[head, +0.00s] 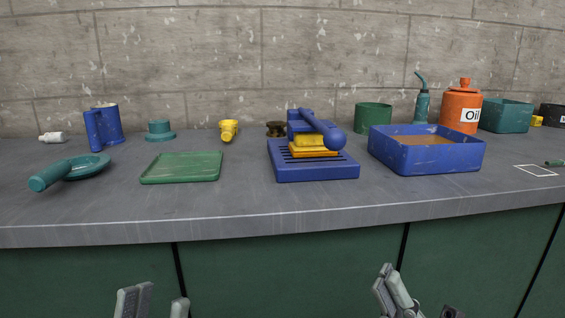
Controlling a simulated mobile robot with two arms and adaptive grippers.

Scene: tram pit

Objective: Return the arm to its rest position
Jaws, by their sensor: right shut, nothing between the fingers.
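My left gripper (162,293) shows at the bottom edge, left of the middle, in front of the green cabinet fronts and below the worktop. Its two fingers stand apart with nothing between them. My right gripper (389,278) shows at the bottom edge, right of the middle, also below the worktop's front edge. Its fingers are together and hold nothing. Both grippers are apart from everything on the worktop. Most of both arms is out of the picture.
On the grey worktop (230,218) stand a blue press-like device (315,172) with yellow blocks (313,146), a blue bin (430,158), a green tray (182,167), a teal pan (85,167), a blue mug (104,127) and an orange oil can (461,108). The worktop's front strip is clear.

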